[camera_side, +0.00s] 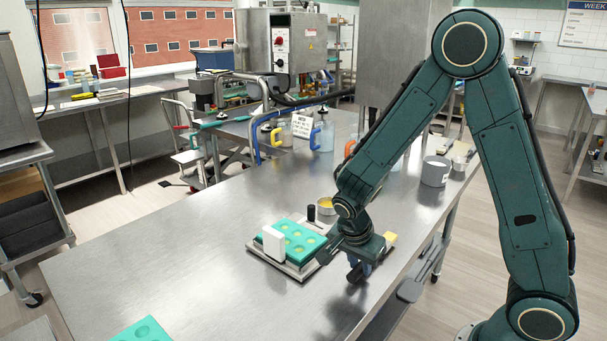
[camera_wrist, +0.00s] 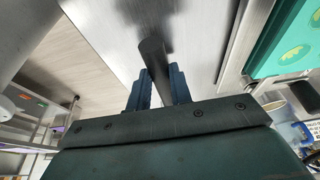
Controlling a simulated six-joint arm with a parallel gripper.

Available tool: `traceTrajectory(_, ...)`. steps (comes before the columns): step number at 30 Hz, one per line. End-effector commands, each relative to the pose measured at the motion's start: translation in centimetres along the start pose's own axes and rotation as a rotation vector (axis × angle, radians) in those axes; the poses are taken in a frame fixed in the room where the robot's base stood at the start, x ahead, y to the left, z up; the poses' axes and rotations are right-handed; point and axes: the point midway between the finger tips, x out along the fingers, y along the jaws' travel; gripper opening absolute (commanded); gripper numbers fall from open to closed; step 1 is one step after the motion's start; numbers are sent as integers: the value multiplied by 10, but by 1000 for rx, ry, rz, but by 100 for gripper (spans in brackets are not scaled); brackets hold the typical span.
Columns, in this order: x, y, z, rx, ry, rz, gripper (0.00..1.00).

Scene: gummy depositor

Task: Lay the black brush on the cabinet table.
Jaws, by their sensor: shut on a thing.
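My gripper (camera_side: 358,274) is low over the right part of the long steel table, just right of the teal mold. In the wrist view its blue fingers (camera_wrist: 158,88) are closed on a dark, round bar, which I take to be the black brush (camera_wrist: 154,58). The bar sticks out past the fingertips, above a shiny steel surface. In the side view my arm hides most of the brush. The steel table (camera_side: 170,245) has a wide bare top; I cannot tell whether it is the cabinet table.
A teal mold (camera_side: 297,240) with a white block (camera_side: 273,243) lies on a plate beside my gripper. A short black cylinder (camera_side: 311,213) stands behind it. A grey mug (camera_side: 435,172) and several jars stand farther back. The table's front left is mostly clear.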

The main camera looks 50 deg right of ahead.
Motion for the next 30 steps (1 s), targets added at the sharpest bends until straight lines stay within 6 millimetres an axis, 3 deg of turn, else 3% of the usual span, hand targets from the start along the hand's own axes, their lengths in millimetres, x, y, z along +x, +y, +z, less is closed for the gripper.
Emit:
traceTrajectory(11,2,0,1,0,0,0,0)
traceTrajectory(12,2,0,1,0,0,0,27)
traceTrajectory(15,2,0,1,0,0,0,46)
traceTrajectory(30,-3,0,1,0,0,-1,46)
